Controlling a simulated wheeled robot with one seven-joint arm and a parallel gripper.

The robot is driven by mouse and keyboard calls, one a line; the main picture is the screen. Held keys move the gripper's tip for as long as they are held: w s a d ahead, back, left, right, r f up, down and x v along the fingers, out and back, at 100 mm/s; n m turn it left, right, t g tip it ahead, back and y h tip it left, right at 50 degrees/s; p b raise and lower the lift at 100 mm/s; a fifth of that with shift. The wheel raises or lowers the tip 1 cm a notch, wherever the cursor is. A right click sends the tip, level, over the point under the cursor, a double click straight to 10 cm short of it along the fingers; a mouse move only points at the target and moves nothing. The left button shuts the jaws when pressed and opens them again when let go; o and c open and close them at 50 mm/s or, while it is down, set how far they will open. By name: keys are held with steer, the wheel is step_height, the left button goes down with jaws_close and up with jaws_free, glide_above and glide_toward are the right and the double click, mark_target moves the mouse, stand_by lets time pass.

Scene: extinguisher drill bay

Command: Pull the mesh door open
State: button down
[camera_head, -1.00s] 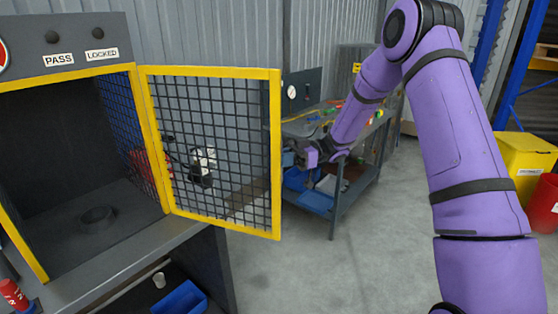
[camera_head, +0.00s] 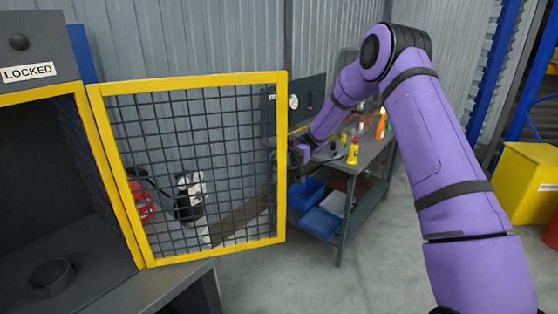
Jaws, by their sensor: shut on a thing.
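The mesh door (camera_head: 190,82) has a yellow frame and dark wire mesh. It stands wide open, swung out to the right of the dark cabinet (camera_head: 75,185), with its hinge side at the cabinet's right edge. My gripper (camera_head: 290,157) is at the door's free right edge, about halfway up, shut on the door. The door frame partly hides the jaws, so the exact grip point does not show. My purple arm reaches in from the right.
A black ring (camera_head: 52,277) sits on the cabinet floor. A grey workbench (camera_head: 345,205) with bottles and blue bins stands behind my gripper. A yellow bin (camera_head: 525,185) is at the right. Bare floor (camera_head: 380,270) lies between the door and my arm.

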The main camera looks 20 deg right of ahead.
steer(key=shift+w+a, duration=0.1)
steer(key=c, duration=1.1)
jaws_free()
steer(key=shift+c, duration=0.2)
steer(key=v, duration=1)
steer(key=shift+w+d, duration=0.25)
steer(key=shift+w, duration=0.05)
